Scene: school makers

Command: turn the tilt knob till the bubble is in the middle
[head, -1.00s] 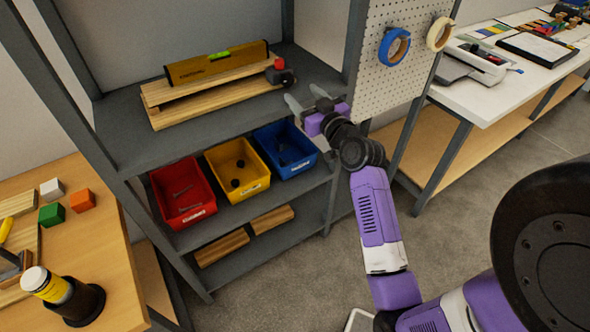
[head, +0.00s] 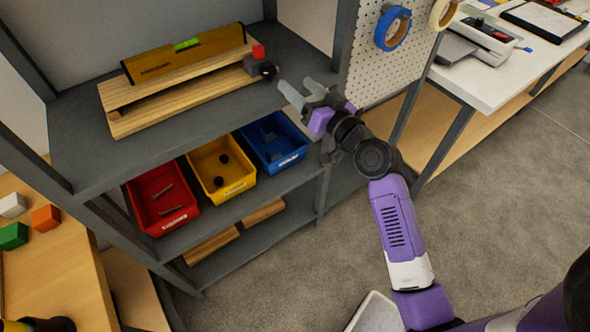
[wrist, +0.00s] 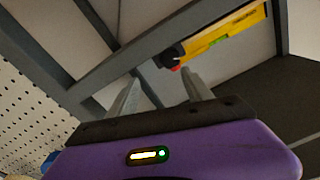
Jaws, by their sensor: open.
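A yellow spirit level (head: 185,55) with a green vial (head: 187,44) lies on a wooden tilt stand (head: 175,93) on the upper grey shelf. The bubble is too small to make out in the head view. The dark tilt knob (head: 267,69) is at the stand's right end, beside a small red part (head: 258,52). My gripper (head: 297,92) is open and empty, just right of and apart from the knob. In the wrist view the knob (wrist: 172,56) and level (wrist: 225,34) show beyond my open fingers (wrist: 158,92).
Red (head: 161,198), yellow (head: 221,168) and blue (head: 272,143) bins stand on the shelf below. A shelf post and pegboard (head: 372,75) with tape rolls (head: 393,28) are close to my gripper's right. A wooden table (head: 60,275) is at lower left.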

